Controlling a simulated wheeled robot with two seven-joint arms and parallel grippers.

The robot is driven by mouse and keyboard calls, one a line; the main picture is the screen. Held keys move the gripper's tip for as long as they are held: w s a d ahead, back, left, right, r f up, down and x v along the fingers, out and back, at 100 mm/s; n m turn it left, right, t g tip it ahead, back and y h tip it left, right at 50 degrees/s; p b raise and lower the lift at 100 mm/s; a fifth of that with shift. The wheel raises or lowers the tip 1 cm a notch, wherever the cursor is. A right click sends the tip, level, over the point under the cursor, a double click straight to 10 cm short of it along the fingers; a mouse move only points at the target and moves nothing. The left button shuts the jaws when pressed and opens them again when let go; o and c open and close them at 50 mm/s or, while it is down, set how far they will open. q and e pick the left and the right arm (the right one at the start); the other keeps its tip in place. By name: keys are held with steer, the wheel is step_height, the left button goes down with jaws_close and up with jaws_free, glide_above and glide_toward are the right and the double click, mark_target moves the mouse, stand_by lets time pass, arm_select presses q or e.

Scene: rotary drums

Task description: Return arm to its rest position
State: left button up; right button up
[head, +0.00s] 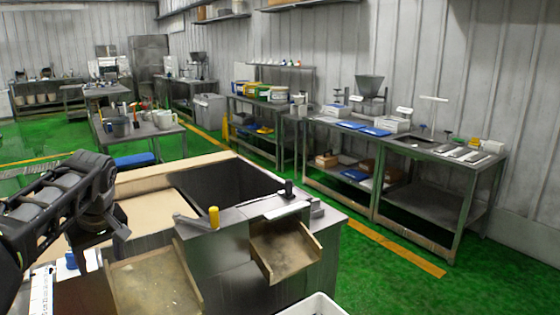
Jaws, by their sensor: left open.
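My left arm comes in from the left edge, and its gripper (122,230) hangs at the arm's end, above the left part of the machine. The gripper looks open and nothing shows between its fingers. It is small and dark, so its fingertips are hard to make out. My right arm and gripper are not in view.
A white bin (312,306) is at the bottom edge. Workbenches (440,150) line the right wall. Green floor (400,285) is clear at right.

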arm_select(q)
steer(key=w+d+f+m+t+h, duration=0.35)
steer(key=w+d+f+m, duration=0.25)
steer(key=w+d+f, duration=0.3)
steer(key=s+d+f+m+h, duration=0.1)
steer(key=d+f+m, duration=0.1)
steer(key=d+f, duration=0.7)
steer(key=s+d+f+m+h, duration=0.1)
steer(key=d+f+h, duration=0.1)
steer(key=d+f, duration=0.65)
steer(key=s+d+f+g, duration=0.1)
steer(key=s+d+f, duration=0.2)
steer(key=s+f, duration=0.45)
steer(key=s+d+f+g, duration=0.1)
steer(key=s+d+f, duration=0.1)
steer(key=s+f, duration=0.55)
steer(key=s+d+f+g, duration=0.1)
steer(key=s+f, duration=0.3)
steer(key=s, duration=0.4)
steer(key=s+d+f+g+h, duration=0.1)
steer(key=s+d+f+g, duration=0.1)
steer(key=s, duration=0.7)
steer(key=shift+s+d+f, duration=0.15)
steer(key=shift+d+f, duration=0.7)
steer(key=shift+f, duration=0.1)
steer(key=shift+g+h, duration=0.25)
steer(key=shift+c, duration=0.2)
